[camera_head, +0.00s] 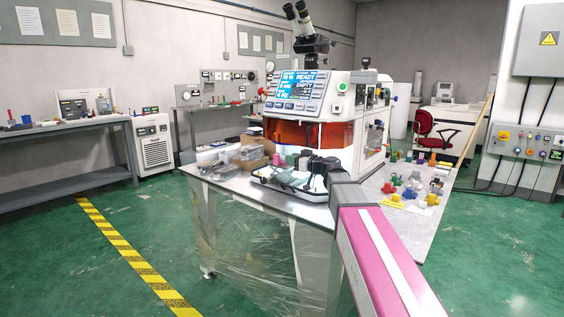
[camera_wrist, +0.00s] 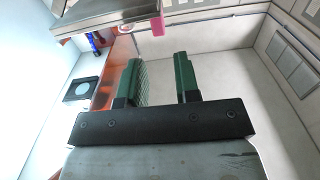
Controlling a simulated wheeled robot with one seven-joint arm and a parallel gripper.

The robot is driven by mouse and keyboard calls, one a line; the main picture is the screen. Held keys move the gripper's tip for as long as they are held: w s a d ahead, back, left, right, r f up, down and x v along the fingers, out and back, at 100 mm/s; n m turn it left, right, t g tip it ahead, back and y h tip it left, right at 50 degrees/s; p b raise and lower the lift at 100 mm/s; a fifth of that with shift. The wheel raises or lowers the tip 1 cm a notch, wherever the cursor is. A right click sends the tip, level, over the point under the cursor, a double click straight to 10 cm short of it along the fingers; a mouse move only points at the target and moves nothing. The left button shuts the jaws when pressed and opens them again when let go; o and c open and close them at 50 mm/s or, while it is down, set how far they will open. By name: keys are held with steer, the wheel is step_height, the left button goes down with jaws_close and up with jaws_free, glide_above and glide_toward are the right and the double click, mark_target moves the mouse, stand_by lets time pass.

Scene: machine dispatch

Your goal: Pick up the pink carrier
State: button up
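A small pink block (camera_head: 277,159), possibly the pink carrier, shows in the head view at the left part of the tray (camera_head: 285,188) in front of the machine. A pink piece (camera_wrist: 157,26) also shows at the top of the wrist view, by the end of a grey surface. I cannot tell whether both are the same thing. My gripper (camera_wrist: 160,78) has its two green fingers apart with nothing between them, and the pink piece is beyond the fingertips. In the head view my magenta arm reaches toward the tray, and the gripper is hard to make out among the dark shapes there.
The white machine (camera_head: 341,121) with an orange window stands behind the tray on the table (camera_head: 415,225). Several small coloured parts lie on the table's right side. Clear bags (camera_head: 220,168) and a brown box (camera_head: 251,142) are at the left. The green floor at front left is free.

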mark_target(279, 156)
steer(key=shift+x, duration=3.6)
jaws_close()
